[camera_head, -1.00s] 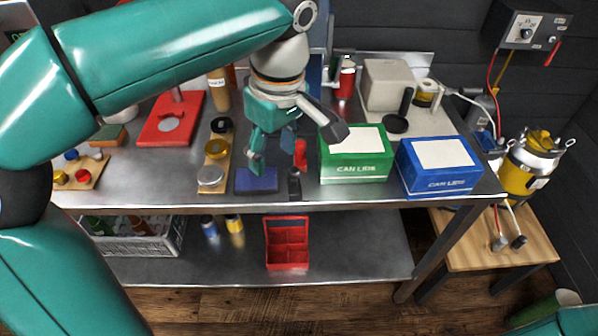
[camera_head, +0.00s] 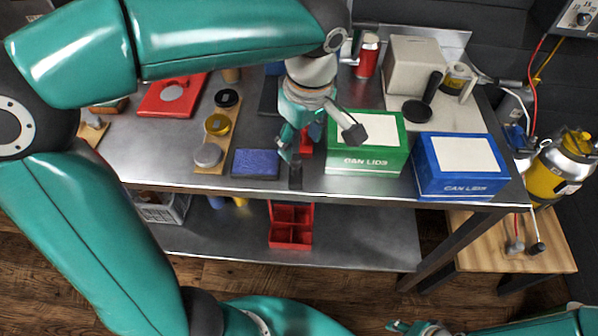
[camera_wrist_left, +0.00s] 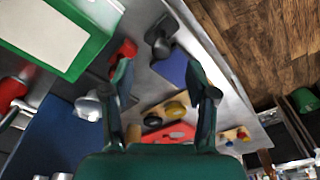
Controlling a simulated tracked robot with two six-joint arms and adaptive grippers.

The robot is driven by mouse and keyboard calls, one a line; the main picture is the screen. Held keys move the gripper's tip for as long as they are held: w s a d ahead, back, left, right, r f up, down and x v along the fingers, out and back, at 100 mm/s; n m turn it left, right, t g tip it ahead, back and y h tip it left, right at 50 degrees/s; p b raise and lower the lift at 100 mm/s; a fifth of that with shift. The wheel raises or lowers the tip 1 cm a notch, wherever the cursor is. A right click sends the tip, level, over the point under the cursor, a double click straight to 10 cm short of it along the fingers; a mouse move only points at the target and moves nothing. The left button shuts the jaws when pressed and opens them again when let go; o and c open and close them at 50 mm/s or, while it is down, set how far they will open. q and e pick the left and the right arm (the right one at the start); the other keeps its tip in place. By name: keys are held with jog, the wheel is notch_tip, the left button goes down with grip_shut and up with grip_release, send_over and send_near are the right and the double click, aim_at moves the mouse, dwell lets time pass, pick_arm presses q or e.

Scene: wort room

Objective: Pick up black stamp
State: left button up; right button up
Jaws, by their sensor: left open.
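The black stamp (camera_head: 296,175) is small and stands near the bench's front edge, just right of the blue pad (camera_head: 256,164). In the left wrist view it is a dark piece (camera_wrist_left: 160,38) at top centre, beside the blue pad (camera_wrist_left: 173,68). My left gripper (camera_head: 301,144) is open and empty, pointing down above the bench, just behind the stamp in the head view. Its fingers also show in the left wrist view (camera_wrist_left: 161,78), with the stamp beyond their tips. A red stamp-like piece (camera_head: 306,141) is close behind. My right gripper (camera_head: 418,328) is partly cut off at the bottom edge.
A green can-lids box (camera_head: 350,168) stands close right of the stamp, with a blue can-lids box (camera_head: 460,186) beyond. A wooden strip (camera_head: 205,167) with several round pieces lies left of the pad. A red divided tray (camera_head: 291,240) sits on the lower shelf.

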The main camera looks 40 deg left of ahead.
aim_at(296, 157)
pick_arm(q)
notch_tip(296, 157, down, 2)
jog(key=shift+a+f, duration=0.1)
jog(key=shift+a, duration=0.05)
jog(key=shift+w+a+f, duration=0.1)
jog(key=shift+a+f, duration=0.1)
jog(key=shift+f, duration=0.7)
jog(key=shift+w+a+f, duration=0.1)
jog(key=shift+a+f, duration=0.05)
jog(key=shift+f, duration=0.7)
jog(key=shift+a+f, duration=0.2)
jog(key=shift+f, duration=0.7)
grip_shut()
